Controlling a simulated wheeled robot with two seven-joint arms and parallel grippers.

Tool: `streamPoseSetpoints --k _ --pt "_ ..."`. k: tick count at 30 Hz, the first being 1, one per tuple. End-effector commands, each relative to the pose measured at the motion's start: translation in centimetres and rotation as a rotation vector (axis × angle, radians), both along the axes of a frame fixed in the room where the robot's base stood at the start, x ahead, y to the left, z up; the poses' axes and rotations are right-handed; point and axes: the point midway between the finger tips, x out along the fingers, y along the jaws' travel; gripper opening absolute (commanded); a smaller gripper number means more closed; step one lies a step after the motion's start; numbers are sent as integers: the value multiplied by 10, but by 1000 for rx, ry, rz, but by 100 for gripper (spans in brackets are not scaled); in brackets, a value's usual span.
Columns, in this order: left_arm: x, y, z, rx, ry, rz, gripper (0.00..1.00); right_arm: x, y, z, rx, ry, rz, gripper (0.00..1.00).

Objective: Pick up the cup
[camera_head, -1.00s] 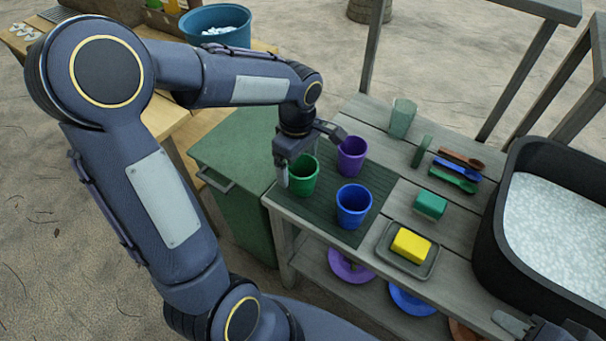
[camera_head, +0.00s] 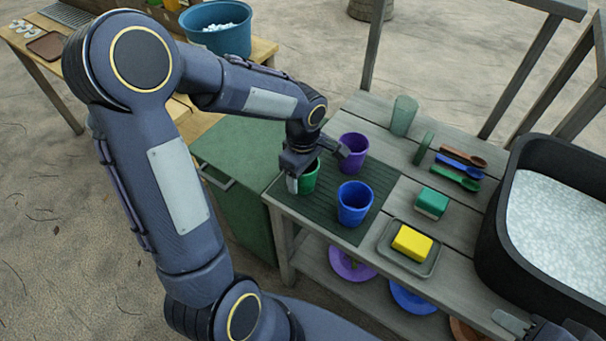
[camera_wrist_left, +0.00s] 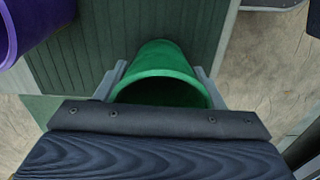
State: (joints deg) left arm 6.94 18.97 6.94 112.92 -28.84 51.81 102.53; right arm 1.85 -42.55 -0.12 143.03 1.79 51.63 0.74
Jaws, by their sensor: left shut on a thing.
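Three cups stand on a dark ribbed mat (camera_head: 322,221) on the grey wooden table. The green cup (camera_head: 310,178) is at the mat's left, partly hidden by my left gripper (camera_head: 301,180). In the left wrist view the green cup (camera_wrist_left: 160,62) sits between the two fingers of my left gripper (camera_wrist_left: 160,85), which are shut on its sides. The purple cup (camera_head: 352,155) stands behind it, also at the upper left of the wrist view (camera_wrist_left: 32,25). The blue cup (camera_head: 354,204) stands in front to the right. My right gripper (camera_head: 515,322) shows only in part at the bottom right.
A yellow sponge (camera_head: 412,242) lies on a grey dish (camera_head: 392,256). A green-and-white block (camera_head: 431,204), several spoons (camera_head: 458,170) and a pale green tumbler (camera_head: 403,115) are farther right and back. A black basin (camera_head: 490,250) fills the right side.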

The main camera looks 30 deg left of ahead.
Motion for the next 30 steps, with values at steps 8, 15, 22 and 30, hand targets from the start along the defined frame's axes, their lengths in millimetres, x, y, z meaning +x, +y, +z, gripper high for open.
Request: streamPoseSetpoints --k 8,15,22,30 --pt "0 0 1 0 -1 0 39 0 0 0 0 0 0 36" --pt "1 0 15 1 -3 1 39 0 0 3 0 0 0 36" --pt "-17 -8 55 0 -6 -2 39 0 0 9 0 0 0 36" --pt "-73 -33 105 0 -5 -4 39 0 0 14 0 0 0 36"
